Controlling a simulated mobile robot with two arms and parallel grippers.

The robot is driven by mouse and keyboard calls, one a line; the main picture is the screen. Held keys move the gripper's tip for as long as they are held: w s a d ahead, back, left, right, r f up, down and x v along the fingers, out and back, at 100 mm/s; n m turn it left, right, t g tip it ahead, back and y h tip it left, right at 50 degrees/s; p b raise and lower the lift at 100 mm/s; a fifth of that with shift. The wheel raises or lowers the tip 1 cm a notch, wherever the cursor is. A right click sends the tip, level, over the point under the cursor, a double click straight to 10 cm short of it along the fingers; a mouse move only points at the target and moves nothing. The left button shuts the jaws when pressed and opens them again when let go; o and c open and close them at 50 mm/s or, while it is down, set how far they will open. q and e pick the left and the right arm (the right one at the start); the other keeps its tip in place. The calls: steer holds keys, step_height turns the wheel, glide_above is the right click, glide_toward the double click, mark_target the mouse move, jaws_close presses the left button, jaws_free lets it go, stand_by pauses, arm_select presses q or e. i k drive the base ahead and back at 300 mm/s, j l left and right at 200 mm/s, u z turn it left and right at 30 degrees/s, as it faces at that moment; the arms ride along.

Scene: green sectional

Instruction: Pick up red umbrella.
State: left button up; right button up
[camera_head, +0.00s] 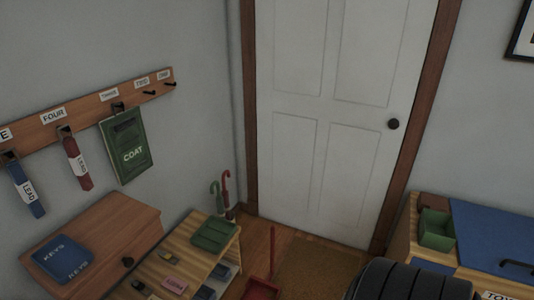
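A red umbrella (227,189) stands upright in the corner left of the door, its curved handle at the top. A green umbrella (215,193) with a curved handle stands just left of it. The lower parts of both are partly hidden behind the shelf, and what holds them is too small to make out. Neither of my grippers is in view.
A wooden shelf (177,247) with a green folded item (214,233) stands before the umbrellas. A red dustpan (262,290) with an upright handle is on the floor beside it. A doormat (318,268) lies before the white door (335,120). A cabinet (404,250) stands right.

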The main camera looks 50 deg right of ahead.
mark_target(225, 192)
steer(key=i+l+z, duration=0.2)
steer(key=l+z, duration=0.15)
steer(key=i+l+z, duration=0.55)
steer(key=z, duration=0.15)
steer(key=i+l, duration=0.3)
steer(key=i+l+u, duration=0.15)
steer(key=l, duration=0.45)
steer(key=i+l+u, duration=0.15)
steer(key=l, duration=0.45)
steer(key=l+u, duration=0.1)
steer(key=l, duration=0.5)
